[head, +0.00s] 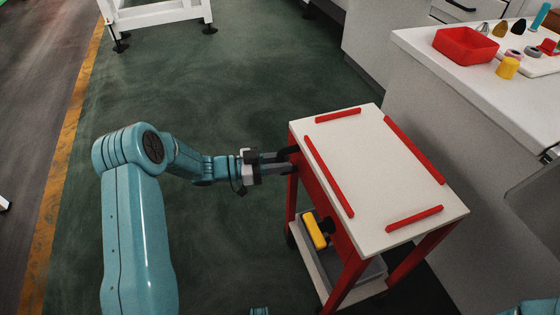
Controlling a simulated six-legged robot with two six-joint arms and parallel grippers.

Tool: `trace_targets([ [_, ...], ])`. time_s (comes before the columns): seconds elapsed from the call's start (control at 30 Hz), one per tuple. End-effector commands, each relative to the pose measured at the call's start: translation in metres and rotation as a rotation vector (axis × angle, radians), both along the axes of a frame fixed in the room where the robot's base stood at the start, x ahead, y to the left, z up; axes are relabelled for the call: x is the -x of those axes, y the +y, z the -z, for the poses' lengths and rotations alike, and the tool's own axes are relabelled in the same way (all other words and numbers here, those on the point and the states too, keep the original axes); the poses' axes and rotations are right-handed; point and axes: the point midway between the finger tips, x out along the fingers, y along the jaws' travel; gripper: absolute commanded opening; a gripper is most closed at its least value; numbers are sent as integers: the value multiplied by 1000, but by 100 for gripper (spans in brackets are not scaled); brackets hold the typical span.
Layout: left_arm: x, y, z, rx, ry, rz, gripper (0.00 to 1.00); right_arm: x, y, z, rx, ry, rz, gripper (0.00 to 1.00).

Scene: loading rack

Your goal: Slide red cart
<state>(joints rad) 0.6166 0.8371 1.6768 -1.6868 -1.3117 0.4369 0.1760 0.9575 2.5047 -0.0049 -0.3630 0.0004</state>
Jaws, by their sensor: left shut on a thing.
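The red cart (385,175) has a white top with red edge strips and red legs. It stands right of the centre in the head view, beside the white counter. My left gripper (290,160) reaches it from the left and is shut at the cart's upper left side, near the back left corner. The exact part between the fingers is hard to see.
A yellow-handled tool (315,231) lies on the cart's lower shelf. The white counter (440,60) on the right holds a red tray (465,46), a yellow cup (508,68) and several small items. A white frame (155,14) stands at the back left. Green floor (220,90) left of the cart is clear.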

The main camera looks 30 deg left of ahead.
Motion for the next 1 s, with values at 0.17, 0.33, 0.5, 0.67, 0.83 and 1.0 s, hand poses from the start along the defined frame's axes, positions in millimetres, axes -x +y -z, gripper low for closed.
trace_targets([
  [0.17,1,-1,0,-1,-1,0,32,0,0,0,0,0,0,43],
  [0.33,1,-1,0,0,0,1,43,0,0,0,0,0,0,43],
  [0.5,1,1,0,0,0,1,43,0,0,0,0,0,0,43],
  [0.67,10,15,-1,0,1,-3,43,0,0,-3,0,0,0,43],
  [0.83,36,48,-1,0,2,-5,43,0,0,-8,0,0,0,43],
  [1.0,64,85,-1,-1,1,-4,43,0,0,-12,0,0,0,43],
])
